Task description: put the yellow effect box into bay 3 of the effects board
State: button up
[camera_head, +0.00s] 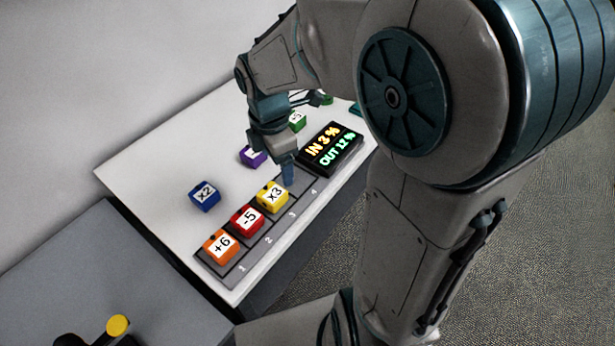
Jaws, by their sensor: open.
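The yellow effect box (272,196), marked x3, sits upright on the effects board (236,270) in line with the number 3, beside the red box. It looks to be in bay 3; whether it is fully seated I cannot tell. My gripper (285,172) is open and points down just behind and right of the yellow box, by bay 4. The yellow box looks free of the fingers, but the gap is hard to judge. One finger shows clearly; the other is mostly hidden.
The orange box (221,246) is in bay 1 and the red box (247,220) in bay 2. A blue box (204,196), a purple box (252,156) and a green box (297,121) stand behind. The table's left is clear.

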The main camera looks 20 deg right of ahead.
jog(key=s+d+r+m+t, duration=0.1)
jog(key=s+d+r+m, duration=0.1)
jog(key=s+m, duration=0.4)
jog(key=s+d+r+m+t, duration=0.1)
jog(key=s+m, duration=0.5)
jog(key=m, duration=0.8)
jog(key=shift+d+r+t, duration=0.3)
jog(key=shift+d+r, duration=0.2)
jog(key=shift+d, duration=0.65)
